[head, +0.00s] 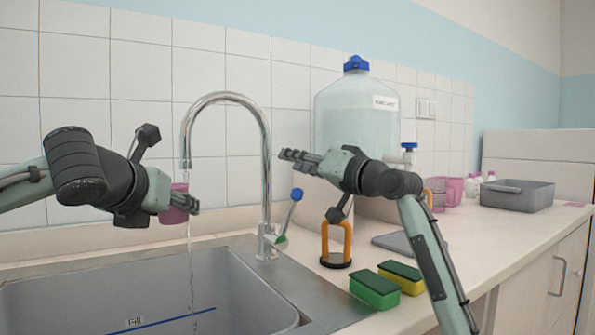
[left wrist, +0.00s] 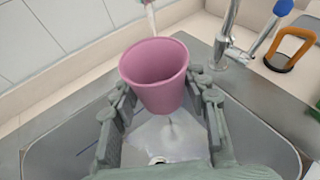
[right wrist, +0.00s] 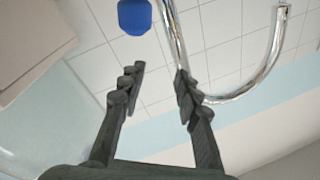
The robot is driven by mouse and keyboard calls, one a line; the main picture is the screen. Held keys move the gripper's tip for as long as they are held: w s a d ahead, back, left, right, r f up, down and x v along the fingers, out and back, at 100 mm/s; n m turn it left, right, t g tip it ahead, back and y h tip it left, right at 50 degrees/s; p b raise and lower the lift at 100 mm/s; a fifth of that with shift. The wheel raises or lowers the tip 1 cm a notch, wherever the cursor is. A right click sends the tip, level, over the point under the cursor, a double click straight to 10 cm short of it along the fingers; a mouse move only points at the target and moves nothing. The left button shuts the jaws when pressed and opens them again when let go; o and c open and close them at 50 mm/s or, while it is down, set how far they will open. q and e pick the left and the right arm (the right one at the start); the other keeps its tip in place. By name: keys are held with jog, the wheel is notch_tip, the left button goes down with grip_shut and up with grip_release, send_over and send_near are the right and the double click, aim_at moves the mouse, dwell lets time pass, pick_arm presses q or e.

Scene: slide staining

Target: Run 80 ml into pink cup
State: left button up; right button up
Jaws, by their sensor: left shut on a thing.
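My left gripper (head: 190,203) is shut on the pink cup (head: 175,212), roughly upright just below the spout of the chrome faucet (head: 266,150), over the sink. In the left wrist view the cup (left wrist: 158,92) sits between the two fingers (left wrist: 160,105), with no clear water level inside. A thin water stream (head: 190,262) falls from the spout and shows again below the cup; I cannot tell whether it enters the cup. The tap lever has a blue knob (head: 297,194). My right gripper (head: 297,161) is open and empty above and near the lever, fingers apart in the right wrist view (right wrist: 160,80).
The grey sink (head: 60,285) lies below the cup. A large blue-capped bottle (head: 340,115) stands behind my right gripper. An orange-handled item (head: 325,245) and two green-and-yellow sponges (head: 375,289) are on the counter. A grey bin (head: 517,197) stands far right.

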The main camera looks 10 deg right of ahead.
jog(key=shift+s+d+f, duration=0.1)
jog(key=shift+s+d, duration=0.05)
jog(key=shift+d, duration=0.05)
jog(key=c, duration=0.4)
jog(key=s+d+n, duration=0.1)
jog(key=s+n, duration=0.1)
jog(key=n, duration=0.1)
jog(key=s+d+f+n, duration=0.1)
jog(key=s+n, duration=0.1)
jog(key=n, duration=0.1)
jog(key=s+d+f+n, duration=0.1)
jog(key=s+n, duration=0.1)
jog(key=shift+s+d+f+n, duration=0.2)
jog(key=shift+s+d+n, duration=0.1)
jog(key=shift+n, duration=0.1)
grip_shut()
jog(key=s+a+f+n, duration=0.1)
jog(key=s+f+n, duration=0.2)
jog(key=s+n, duration=0.65)
jog(key=n, duration=0.2)
send_over(287, 218)
jog(key=v, duration=0.4)
jog(key=shift+w+f+m+g+y, duration=0.1)
jog(key=shift+m+g+y, duration=0.2)
jog(key=shift+y, duration=0.1)
